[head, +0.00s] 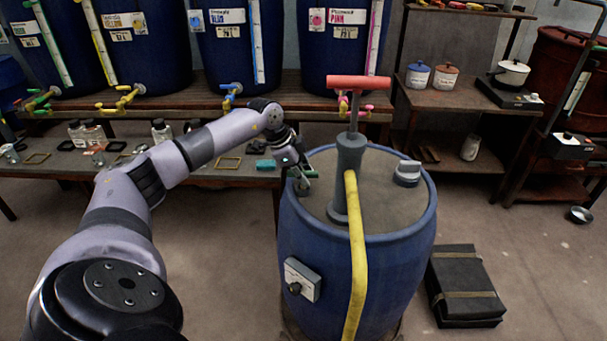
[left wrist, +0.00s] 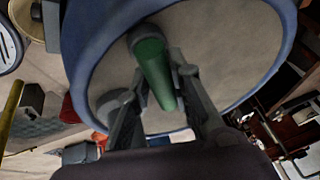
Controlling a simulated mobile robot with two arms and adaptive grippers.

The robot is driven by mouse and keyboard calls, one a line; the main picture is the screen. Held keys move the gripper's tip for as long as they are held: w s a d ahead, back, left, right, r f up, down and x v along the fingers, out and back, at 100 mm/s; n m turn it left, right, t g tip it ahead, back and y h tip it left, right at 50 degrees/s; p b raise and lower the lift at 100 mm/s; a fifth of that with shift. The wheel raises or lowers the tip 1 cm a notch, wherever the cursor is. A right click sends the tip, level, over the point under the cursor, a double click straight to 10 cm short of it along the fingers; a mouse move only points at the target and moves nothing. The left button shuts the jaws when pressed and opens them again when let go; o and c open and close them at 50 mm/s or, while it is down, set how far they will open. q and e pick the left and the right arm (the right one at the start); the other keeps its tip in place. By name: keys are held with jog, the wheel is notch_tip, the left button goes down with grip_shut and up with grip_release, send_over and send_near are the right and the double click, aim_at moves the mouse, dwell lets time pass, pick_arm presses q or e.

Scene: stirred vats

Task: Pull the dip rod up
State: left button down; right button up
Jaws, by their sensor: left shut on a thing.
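A blue drum (head: 315,225) with a grey top stands in the middle of the head view. A green cylindrical grip with a grey end, apparently the dip rod (left wrist: 155,72), shows in the left wrist view against the drum's top. My left gripper (head: 302,178) is over the drum's left rim in the head view. In the left wrist view the left gripper (left wrist: 164,84) is shut on the green grip, one finger on each side. How much of the rod is below the top is hidden. My right gripper is in neither view.
A grey pump (head: 349,160) with a red T-handle and yellow hose stands on the drum, right of my left gripper. A grey cap (head: 407,172) sits farther right. A bench (head: 225,180) with bottles is behind; a black case (head: 463,285) lies on the floor at right.

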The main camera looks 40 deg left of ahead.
pick_arm(q)
jog(key=shift+w+a+r, duration=0.1)
jog(key=shift+r, duration=0.1)
jog(key=shift+r, duration=0.25)
notch_tip(320, 180, up, 30)
jog(key=p, duration=2.3)
jog(key=shift+w+a, duration=0.1)
jog(key=c, duration=1.8)
grip_release()
jog(key=shift+r, duration=0.1)
jog(key=shift+o, duration=1.6)
jog(key=shift+f, duration=0.25)
